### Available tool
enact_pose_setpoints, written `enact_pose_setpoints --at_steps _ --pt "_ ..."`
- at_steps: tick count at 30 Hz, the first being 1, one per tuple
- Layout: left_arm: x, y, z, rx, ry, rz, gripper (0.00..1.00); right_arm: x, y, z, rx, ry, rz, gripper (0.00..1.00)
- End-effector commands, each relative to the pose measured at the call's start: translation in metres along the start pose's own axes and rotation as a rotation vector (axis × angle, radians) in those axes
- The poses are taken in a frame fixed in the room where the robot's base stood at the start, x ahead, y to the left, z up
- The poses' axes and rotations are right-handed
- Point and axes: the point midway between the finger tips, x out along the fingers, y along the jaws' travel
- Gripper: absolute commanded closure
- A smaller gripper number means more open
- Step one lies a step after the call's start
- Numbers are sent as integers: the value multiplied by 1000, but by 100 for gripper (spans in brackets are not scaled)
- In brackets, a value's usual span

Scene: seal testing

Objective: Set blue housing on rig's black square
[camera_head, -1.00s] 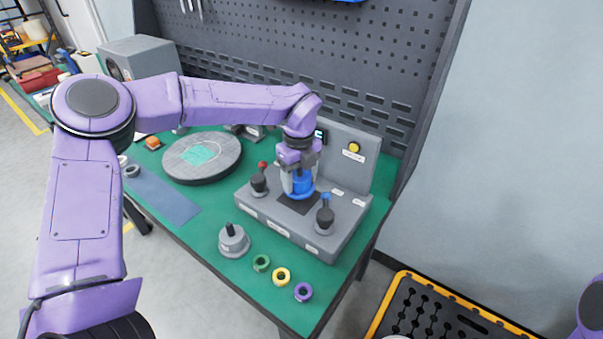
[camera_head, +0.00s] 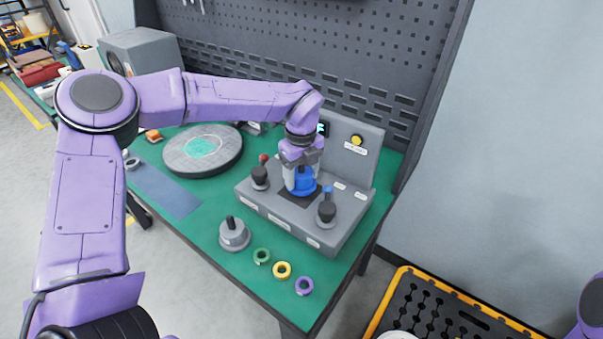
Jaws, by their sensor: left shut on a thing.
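The blue housing (camera_head: 305,182) is a short blue cylinder in the middle of the grey rig (camera_head: 300,228). My left gripper (camera_head: 300,184) points down and is shut on the housing. The housing is at the black square (camera_head: 287,190), whose dark front part shows below it. I cannot tell whether its base touches the square. The rig has a red-topped lever (camera_head: 261,175) to the left and a blue-topped lever (camera_head: 327,208) to the right. My right gripper is not in view; only a bit of purple arm shows at the right edge.
A round grey plate (camera_head: 180,160) lies left of the rig. A grey knobbed fixture (camera_head: 234,237) and green (camera_head: 262,257), yellow (camera_head: 282,271) and purple (camera_head: 304,286) rings lie in front. The rig's back panel has a yellow button (camera_head: 356,140). A pegboard (camera_head: 345,50) stands behind.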

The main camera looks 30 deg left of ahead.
Motion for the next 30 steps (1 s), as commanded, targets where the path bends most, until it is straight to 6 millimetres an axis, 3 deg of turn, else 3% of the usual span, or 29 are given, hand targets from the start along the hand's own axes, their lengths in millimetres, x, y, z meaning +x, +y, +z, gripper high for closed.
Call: enact_pose_setpoints --at_steps 16,17,19,30 --pt "7 0 0 0 -1 -2 95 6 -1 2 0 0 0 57" --pt "6 -1 0 0 -1 -2 30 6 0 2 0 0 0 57" --pt "6 0 0 0 -1 -2 7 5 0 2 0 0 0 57" --pt "4 0 0 0 0 1 7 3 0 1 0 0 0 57"
